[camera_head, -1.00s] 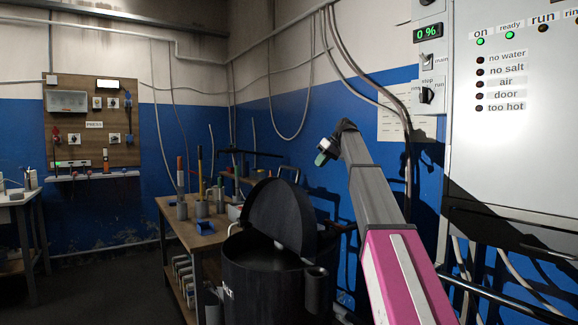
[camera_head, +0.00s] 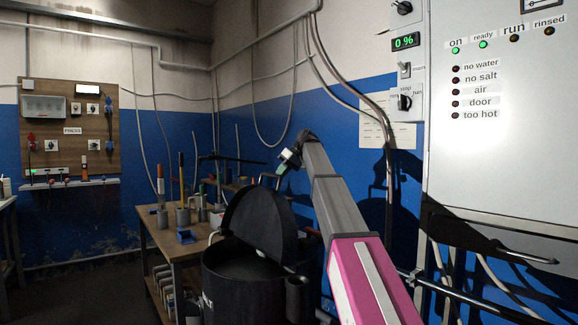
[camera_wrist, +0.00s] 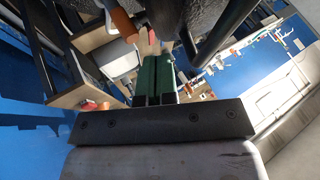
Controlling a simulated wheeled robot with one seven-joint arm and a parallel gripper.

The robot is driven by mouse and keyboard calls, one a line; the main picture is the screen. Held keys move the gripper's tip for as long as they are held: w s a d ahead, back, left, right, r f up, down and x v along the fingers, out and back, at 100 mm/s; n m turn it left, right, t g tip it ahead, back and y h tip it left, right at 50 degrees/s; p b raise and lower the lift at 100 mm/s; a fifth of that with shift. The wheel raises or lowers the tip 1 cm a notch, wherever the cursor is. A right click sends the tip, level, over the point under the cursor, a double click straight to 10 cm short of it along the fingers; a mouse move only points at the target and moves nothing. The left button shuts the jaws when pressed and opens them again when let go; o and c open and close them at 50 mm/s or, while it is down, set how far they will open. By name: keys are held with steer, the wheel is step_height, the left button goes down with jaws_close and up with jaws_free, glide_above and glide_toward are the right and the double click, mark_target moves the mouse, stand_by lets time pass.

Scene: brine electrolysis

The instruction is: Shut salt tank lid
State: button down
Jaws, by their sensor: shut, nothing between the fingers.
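The black salt tank (camera_head: 243,292) stands at the lower middle of the head view, partly cut off by the bottom edge. Its dark lid (camera_head: 263,222) is half raised, standing steeply up at the back. The tank's opening shows in front of the lid. My gripper (camera_head: 282,166) is above and behind the lid's top edge, seemingly apart from it. In the wrist view the green fingers (camera_wrist: 154,80) are together with nothing between them. A dark rough surface shows beyond them; I cannot tell whether it is the lid.
A wooden workbench (camera_head: 172,240) with tools and holders stands left of the tank. A white control cabinet (camera_head: 500,130) and a blue wall with hanging cables are at the right and back. A tool board (camera_head: 70,125) hangs at the far left. Floor at the lower left is clear.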

steer(key=s+a, duration=0.2)
steer(key=shift+a+r, duration=0.25)
steer(key=shift+a, duration=0.05)
steer(key=shift+a, duration=0.1)
